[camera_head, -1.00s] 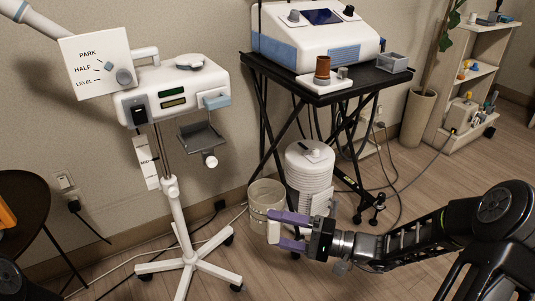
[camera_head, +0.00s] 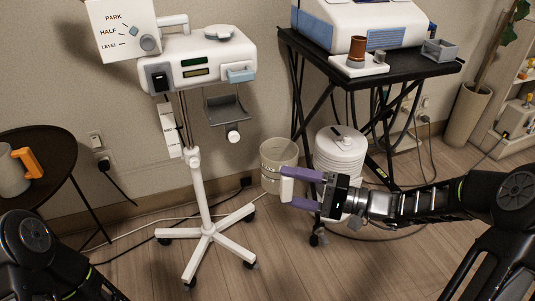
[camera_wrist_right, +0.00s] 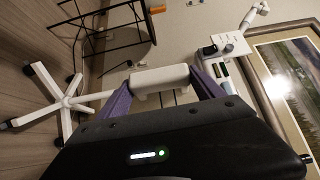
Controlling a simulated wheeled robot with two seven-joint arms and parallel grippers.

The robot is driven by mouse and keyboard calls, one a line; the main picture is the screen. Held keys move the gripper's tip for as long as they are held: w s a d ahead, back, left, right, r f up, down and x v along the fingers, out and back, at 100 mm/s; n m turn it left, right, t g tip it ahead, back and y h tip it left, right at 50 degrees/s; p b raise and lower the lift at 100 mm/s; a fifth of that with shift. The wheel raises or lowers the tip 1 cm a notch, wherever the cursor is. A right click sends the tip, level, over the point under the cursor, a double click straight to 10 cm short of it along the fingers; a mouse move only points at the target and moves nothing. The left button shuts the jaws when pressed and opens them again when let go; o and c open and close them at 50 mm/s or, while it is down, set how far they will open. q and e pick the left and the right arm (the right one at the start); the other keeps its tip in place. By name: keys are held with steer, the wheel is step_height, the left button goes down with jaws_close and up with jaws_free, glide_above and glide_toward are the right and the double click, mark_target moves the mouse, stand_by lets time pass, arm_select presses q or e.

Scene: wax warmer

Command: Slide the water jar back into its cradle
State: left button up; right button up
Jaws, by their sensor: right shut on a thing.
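My right gripper (camera_head: 305,188) has purple fingers shut on a white block (camera_head: 287,187). The block also shows between the fingers in the right wrist view (camera_wrist_right: 160,79). It may be the water jar or part of it; I cannot tell. A grey open bracket (camera_head: 226,109), perhaps the cradle, hangs under the white wall-side unit (camera_head: 195,60), above and left of the gripper, apart from the block. My left arm shows at the bottom left; its gripper is out of frame.
The stand's wheeled feet (camera_head: 235,217) spread over the floor to the gripper's left. A black table (camera_head: 400,68) and a white ribbed canister (camera_head: 340,152) stand to the right. A dark round table (camera_head: 50,150) holds a jug with an orange handle (camera_head: 30,163).

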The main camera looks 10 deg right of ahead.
arm_select(q)
steer(key=f, duration=0.1)
steer(key=f+b, duration=0.1)
steer(key=b, duration=0.1)
steer(key=shift+w+a+f, duration=0.35)
steer(key=shift+f, duration=0.05)
arm_select(e)
steer(key=w+a+r+g, duration=0.1)
steer(key=r, duration=0.2)
steer(key=w+a+r+n+g+y, duration=0.1)
steer(key=a+r, duration=0.1)
steer(key=r, duration=0.1)
steer(key=w+a+r+n, duration=0.1)
steer(key=a+r, duration=0.1)
steer(key=r, duration=0.1)
steer(key=shift+w+a+r+g, duration=0.1)
steer(key=shift+w+g, duration=0.2)
steer(key=shift+g, duration=0.1)
